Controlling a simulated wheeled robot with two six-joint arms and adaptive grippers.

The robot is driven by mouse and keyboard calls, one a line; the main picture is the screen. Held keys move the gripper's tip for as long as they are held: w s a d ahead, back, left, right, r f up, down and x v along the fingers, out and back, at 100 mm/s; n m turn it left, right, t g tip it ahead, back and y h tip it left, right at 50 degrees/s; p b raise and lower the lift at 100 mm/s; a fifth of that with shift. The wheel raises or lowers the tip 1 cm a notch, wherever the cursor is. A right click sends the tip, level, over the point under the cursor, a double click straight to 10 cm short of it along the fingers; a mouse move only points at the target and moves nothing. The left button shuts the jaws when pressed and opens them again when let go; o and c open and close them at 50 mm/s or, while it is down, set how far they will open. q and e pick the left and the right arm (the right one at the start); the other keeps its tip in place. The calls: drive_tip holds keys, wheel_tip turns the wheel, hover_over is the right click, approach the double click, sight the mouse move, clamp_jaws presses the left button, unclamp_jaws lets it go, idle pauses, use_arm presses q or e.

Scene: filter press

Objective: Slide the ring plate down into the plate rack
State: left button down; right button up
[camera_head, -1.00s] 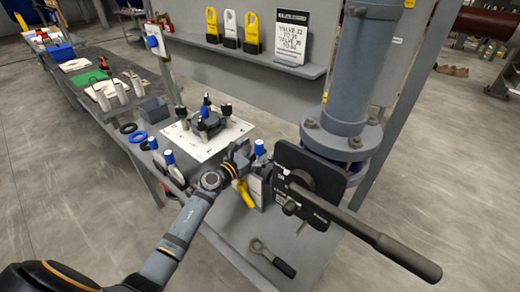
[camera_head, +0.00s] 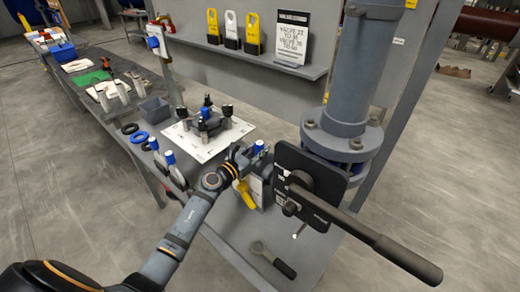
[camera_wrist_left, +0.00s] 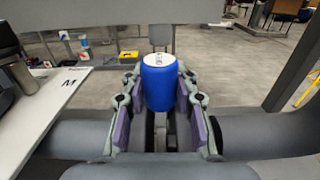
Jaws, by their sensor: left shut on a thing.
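My left gripper (camera_head: 248,158) is beside a blue-capped part (camera_head: 259,147) at the front of the bench. In the left wrist view a blue cylinder with a white top (camera_wrist_left: 158,82) stands between the two fingers of that gripper (camera_wrist_left: 162,108), which is shut on it. The lower end of the blue part is hidden by the gripper. My right gripper is not in view. I cannot make out a ring plate or a plate rack in either view.
A yellow handle (camera_head: 244,194) hangs just below the gripper. A white sheet (camera_head: 242,129) with a dark fixture lies behind. A wrench (camera_head: 273,260) lies below.

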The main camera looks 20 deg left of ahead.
use_arm(q)
drive_tip(key=shift+w+a, duration=0.1)
drive_tip(key=shift+a, duration=0.1)
idle(0.3)
wheel_tip(320, 180, up, 2)
drive_tip(key=shift+r+p, duration=0.1)
drive_tip(key=shift+p, duration=0.85)
wheel_tip(320, 180, up, 12)
drive_tip(key=p, duration=1.1)
